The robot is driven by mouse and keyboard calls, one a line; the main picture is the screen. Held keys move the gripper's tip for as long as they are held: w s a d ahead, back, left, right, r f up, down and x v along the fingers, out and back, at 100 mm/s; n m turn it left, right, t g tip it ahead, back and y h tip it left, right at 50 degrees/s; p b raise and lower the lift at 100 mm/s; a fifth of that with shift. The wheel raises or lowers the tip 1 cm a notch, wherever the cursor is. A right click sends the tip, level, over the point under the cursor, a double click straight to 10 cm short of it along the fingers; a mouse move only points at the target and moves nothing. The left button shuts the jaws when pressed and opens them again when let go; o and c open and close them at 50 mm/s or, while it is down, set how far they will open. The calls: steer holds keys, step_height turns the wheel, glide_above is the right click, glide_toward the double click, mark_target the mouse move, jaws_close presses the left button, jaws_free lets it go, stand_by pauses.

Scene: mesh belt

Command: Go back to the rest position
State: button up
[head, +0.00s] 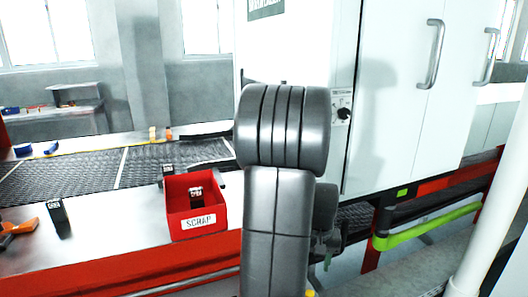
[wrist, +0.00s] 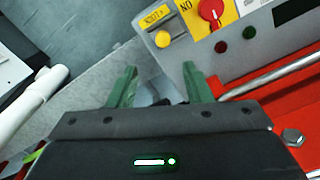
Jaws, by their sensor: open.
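My gripper (wrist: 160,88) shows in the wrist view with its two green fingers apart and nothing between them. It hangs over grey floor, beside a red frame (wrist: 295,112) and a grey control panel (wrist: 185,40). In the head view my grey arm stands upright in the middle, and the gripper is mostly hidden behind it.
A red scrap bin (head: 208,226) with a dark part inside sits on the metal ledge (head: 110,225). A mesh belt (head: 65,174) runs behind it. A white cabinet (head: 425,95) stands behind my arm. A white post (head: 500,190) is at the right.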

step_height(320, 180, down, 11)
steer(key=shift+f+b, duration=0.1)
steer(key=shift+b, duration=0.4)
steer(key=shift+s+a, duration=0.3)
steer(key=shift+a, duration=0.65)
